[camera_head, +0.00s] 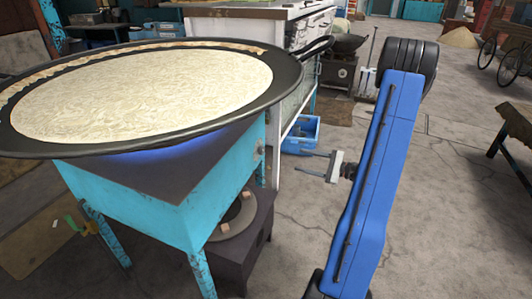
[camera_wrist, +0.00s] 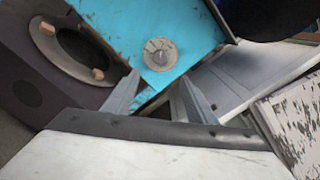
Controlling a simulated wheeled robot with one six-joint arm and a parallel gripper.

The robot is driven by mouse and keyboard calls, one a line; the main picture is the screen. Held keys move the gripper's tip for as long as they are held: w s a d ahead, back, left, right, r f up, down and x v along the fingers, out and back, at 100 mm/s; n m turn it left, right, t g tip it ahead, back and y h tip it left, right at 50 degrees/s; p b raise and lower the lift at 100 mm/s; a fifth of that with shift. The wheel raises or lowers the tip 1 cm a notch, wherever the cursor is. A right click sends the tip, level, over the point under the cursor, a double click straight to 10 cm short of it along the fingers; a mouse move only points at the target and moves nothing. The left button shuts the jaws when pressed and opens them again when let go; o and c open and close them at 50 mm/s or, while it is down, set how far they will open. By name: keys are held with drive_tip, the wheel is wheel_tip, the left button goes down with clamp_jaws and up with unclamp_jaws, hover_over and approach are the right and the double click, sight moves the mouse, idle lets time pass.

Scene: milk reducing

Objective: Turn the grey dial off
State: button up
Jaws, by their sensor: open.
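The grey dial (camera_wrist: 160,54) is a round knob on the turquoise side panel of the burner stand (camera_head: 160,195). In the head view the dial (camera_head: 259,149) shows edge-on at the stand's right side. A blue glow (camera_head: 175,150) shows under the wide black pan (camera_head: 285,75), which holds pale milky liquid. My gripper (camera_head: 301,162) is right of the stand, with its fingers pointing left toward the dial. In the wrist view my gripper (camera_wrist: 158,80) is open and empty. The dial lies just beyond the fingertips, roughly centred between them, and appears apart from them.
A dark box-like stove (camera_head: 240,235) with a round opening sits low beside the stand. A white counter (camera_head: 305,85) and a blue crate (camera_head: 300,135) stand behind. The pan's rim overhangs the dial's side. Floor to the right is open.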

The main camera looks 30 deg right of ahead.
sight(264, 151)
drive_tip(key=x, duration=1.7)
drive_tip(key=shift+w+a+r, duration=0.1)
drive_tip(key=c, duration=1.1)
